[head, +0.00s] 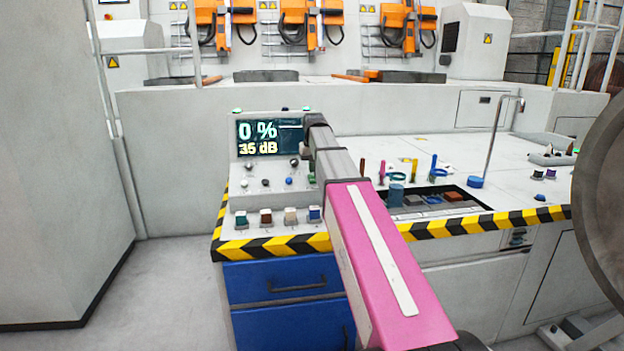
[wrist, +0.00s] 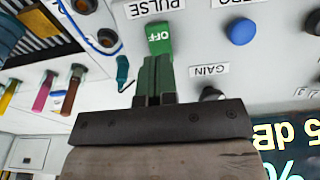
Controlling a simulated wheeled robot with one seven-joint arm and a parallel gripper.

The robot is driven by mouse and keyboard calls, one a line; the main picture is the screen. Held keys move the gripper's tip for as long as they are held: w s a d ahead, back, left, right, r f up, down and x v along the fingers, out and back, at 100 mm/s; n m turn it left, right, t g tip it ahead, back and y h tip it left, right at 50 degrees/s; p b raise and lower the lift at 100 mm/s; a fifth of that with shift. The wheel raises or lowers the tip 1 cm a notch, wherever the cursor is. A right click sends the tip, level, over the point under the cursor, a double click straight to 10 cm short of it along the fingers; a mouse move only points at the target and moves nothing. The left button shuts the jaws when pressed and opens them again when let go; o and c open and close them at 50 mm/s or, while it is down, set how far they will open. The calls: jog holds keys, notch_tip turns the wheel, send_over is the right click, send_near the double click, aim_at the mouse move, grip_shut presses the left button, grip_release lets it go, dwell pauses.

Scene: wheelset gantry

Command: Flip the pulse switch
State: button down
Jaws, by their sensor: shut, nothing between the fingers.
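The pulse switch (wrist: 160,40) is a green rocker marked OFF, under the PULSE label (wrist: 154,8) in the wrist view, which shows the panel upside down. My gripper (wrist: 156,62) is shut and empty, with its fingertips right at the switch's near edge. I cannot tell whether they touch it. In the head view, my gripper (head: 306,152) is at the right side of the control panel (head: 248,172), and my pink arm hides part of the panel there. The panel's display (head: 270,137) reads 0 % and 35 dB.
A blue button (wrist: 241,31) and a GAIN knob (wrist: 212,94) sit close to the fingers. A bench recess (head: 452,209) with several colored items and a thin metal post (head: 495,140) are to the right. Blue drawers (head: 280,283) are below.

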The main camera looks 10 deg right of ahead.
aim_at(313, 179)
jog(key=shift+f, duration=1.45)
dwell(0.8)
jog(key=shift+r, duration=0.1)
jog(key=shift+r, duration=3.4)
